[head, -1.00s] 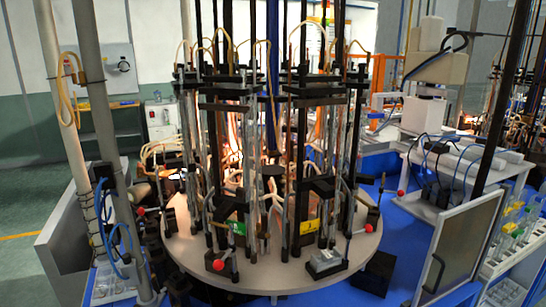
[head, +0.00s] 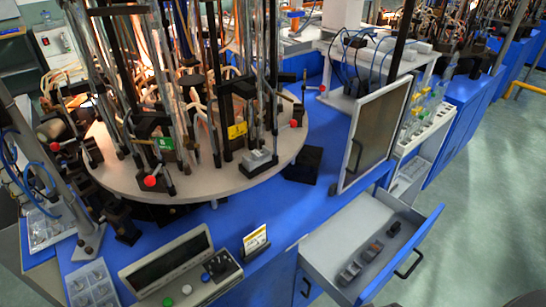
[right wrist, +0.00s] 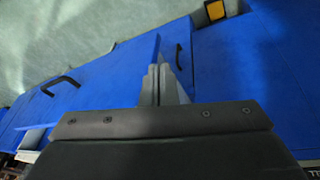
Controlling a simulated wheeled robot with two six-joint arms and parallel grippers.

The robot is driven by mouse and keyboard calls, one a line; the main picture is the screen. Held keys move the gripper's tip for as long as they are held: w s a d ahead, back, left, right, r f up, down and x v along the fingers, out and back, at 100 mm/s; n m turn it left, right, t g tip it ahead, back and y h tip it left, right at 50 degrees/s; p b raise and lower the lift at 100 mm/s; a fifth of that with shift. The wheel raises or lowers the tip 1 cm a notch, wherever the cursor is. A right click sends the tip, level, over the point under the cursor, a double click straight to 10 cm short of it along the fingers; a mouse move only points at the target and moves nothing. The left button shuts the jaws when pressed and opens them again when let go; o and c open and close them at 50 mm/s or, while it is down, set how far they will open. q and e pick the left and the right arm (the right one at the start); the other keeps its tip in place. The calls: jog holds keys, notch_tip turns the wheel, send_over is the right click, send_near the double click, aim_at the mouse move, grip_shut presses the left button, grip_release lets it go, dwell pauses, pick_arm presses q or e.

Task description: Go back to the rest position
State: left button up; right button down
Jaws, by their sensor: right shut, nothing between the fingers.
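My right gripper (right wrist: 160,85) shows in the right wrist view. Its grey fingers are together at the middle, with nothing visible between them. It is seen against blue cabinet fronts (right wrist: 110,85) with black handles, and pale floor lies beyond at the top left. I cannot tell whether it touches anything, and it looks clear. Neither gripper can be made out in the head view. My left gripper is in no view.
A round turntable (head: 215,185) with burners and glass tubes stands on the blue bench (head: 320,135). An open drawer (head: 325,240) with several small dark objects juts out at the lower right. A framed panel (head: 378,130) stands above it. Free floor (head: 480,195) lies to the right.

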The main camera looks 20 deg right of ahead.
jog(key=s+f+g, duration=0.1)
jog(key=s+f, duration=0.3)
jog(key=f, duration=0.9)
jog(key=s+f+g, duration=0.1)
jog(key=s+f, duration=0.3)
jog(key=f, duration=1)
jog(key=s+f, duration=0.5)
jog(key=s, duration=0.4)
jog(key=shift+a+f+y, duration=0.3)
jog(key=shift+f+y, duration=0.05)
jog(key=shift+y, duration=0.05)
